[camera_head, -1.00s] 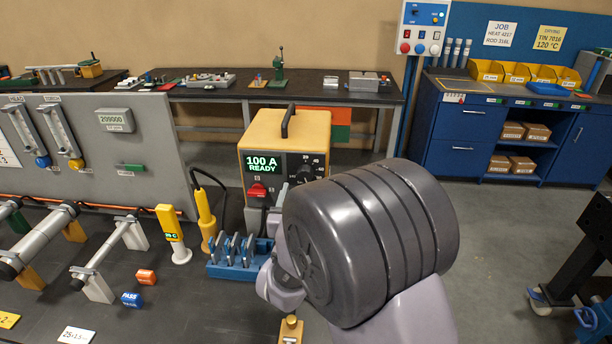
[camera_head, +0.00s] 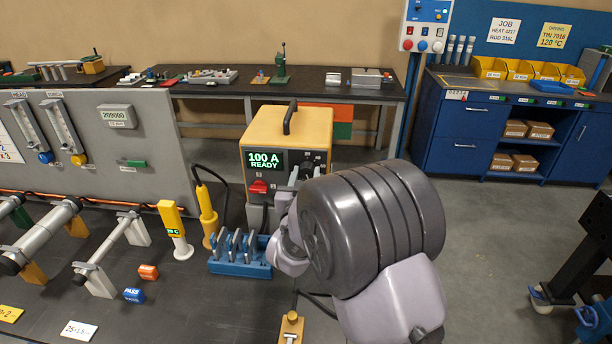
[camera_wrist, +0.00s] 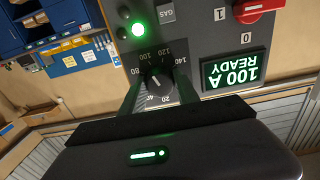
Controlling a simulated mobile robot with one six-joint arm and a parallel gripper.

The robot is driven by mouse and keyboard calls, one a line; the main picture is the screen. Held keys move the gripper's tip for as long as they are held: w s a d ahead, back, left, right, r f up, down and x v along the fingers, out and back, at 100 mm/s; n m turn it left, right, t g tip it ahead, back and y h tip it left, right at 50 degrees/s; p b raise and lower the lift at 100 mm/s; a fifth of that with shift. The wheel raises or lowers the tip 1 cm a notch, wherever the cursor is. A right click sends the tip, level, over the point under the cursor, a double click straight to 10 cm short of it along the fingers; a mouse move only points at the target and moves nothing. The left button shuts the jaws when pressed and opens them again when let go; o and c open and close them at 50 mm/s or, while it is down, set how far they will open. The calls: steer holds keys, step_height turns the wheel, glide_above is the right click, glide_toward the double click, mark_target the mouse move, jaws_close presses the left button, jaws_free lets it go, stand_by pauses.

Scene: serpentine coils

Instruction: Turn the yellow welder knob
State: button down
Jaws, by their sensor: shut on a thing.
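The yellow welder (camera_head: 268,125) stands on the bench with a dark front panel. Its green display (camera_head: 264,161) reads "100 A READY". In the wrist view, the black knob (camera_wrist: 155,81) with a white pointer line sits on a dial numbered from 20 to 140, upside down in this picture. My gripper (camera_wrist: 158,88) has one finger on each side of the knob and is shut on it. In the head view, my gripper (camera_head: 304,177) reaches the panel's right side, and my wrist and fingers hide part of the dial.
A red switch (camera_head: 258,187) sits left of the dial, and a green lamp (camera_wrist: 138,30) glows beside it in the wrist view. A blue rack (camera_head: 240,266), yellow torch (camera_head: 207,215) and yellow meter (camera_head: 171,220) stand nearby on the bench.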

steer(key=shift+n, duration=0.3)
steer(key=n+b, duration=0.1)
steer(key=n, duration=0.3)
steer(key=shift+d+f+n+b, duration=0.1)
steer(key=shift+n+b, duration=0.2)
steer(key=shift+b, duration=0.1)
steer(key=n, duration=0.5)
steer(key=n+p, duration=0.1)
steer(key=n, duration=0.5)
steer(key=shift+r+p, duration=0.2)
steer(key=shift+p, duration=0.2)
steer(key=n+p, duration=0.2)
steer(key=n, duration=0.3)
steer(key=shift+n, duration=0.4)
steer(key=c, duration=0.9)
jaws_free()
